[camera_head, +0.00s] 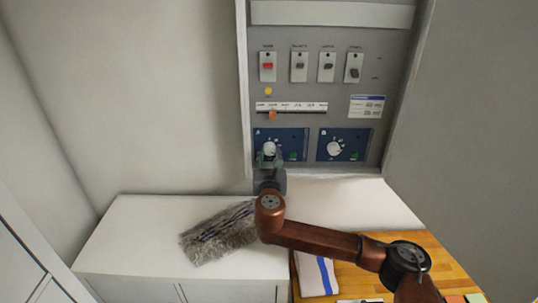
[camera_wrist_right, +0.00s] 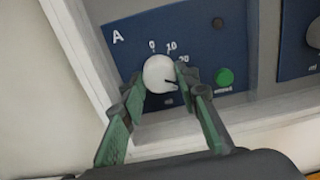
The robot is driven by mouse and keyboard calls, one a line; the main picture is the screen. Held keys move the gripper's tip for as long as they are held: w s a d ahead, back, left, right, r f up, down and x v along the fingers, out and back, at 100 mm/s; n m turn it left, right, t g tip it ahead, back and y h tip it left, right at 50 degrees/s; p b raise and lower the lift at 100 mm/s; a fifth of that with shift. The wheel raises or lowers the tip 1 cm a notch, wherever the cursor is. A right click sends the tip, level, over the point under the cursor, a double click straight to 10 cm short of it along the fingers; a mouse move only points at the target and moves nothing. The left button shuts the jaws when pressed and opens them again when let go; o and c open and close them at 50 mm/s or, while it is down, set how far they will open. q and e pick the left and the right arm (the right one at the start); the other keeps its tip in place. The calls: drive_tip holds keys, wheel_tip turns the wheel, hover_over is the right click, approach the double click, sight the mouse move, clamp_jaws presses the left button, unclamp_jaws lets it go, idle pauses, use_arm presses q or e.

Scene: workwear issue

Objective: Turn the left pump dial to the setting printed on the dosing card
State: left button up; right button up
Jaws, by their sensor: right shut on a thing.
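The left pump dial (camera_wrist_right: 159,74) is a white knob on the blue panel marked A (camera_wrist_right: 120,52). In the head view this dial (camera_head: 269,148) is partly covered by my right gripper (camera_head: 270,158). In the wrist view my right gripper (camera_wrist_right: 162,84) has its green fingers closed on both sides of the knob. The dial's dark pointer line points to the right and slightly down, below the 20 mark. The dosing card (camera_head: 367,107) appears to be the white and blue label on the cabinet's right side; its print is too small to read. My left gripper is not in view.
A second blue panel with a white dial (camera_head: 334,148) sits to the right. Several switches (camera_head: 299,67) line the cabinet above. A green button (camera_wrist_right: 224,77) is close to the right finger. A grey fluffy duster (camera_head: 220,232) lies on the white counter (camera_head: 135,228) below.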

drive_tip(key=c, duration=0.5)
drive_tip(key=shift+f+m, duration=0.1)
drive_tip(key=shift+m, duration=0.2)
drive_tip(key=m+b, duration=0.1)
drive_tip(key=m, duration=0.2)
drive_tip(key=shift+a+m+b, duration=0.1)
drive_tip(key=shift+m+b, duration=0.3)
drive_tip(key=shift+m, duration=1.8)
drive_tip(key=o, duration=1.1)
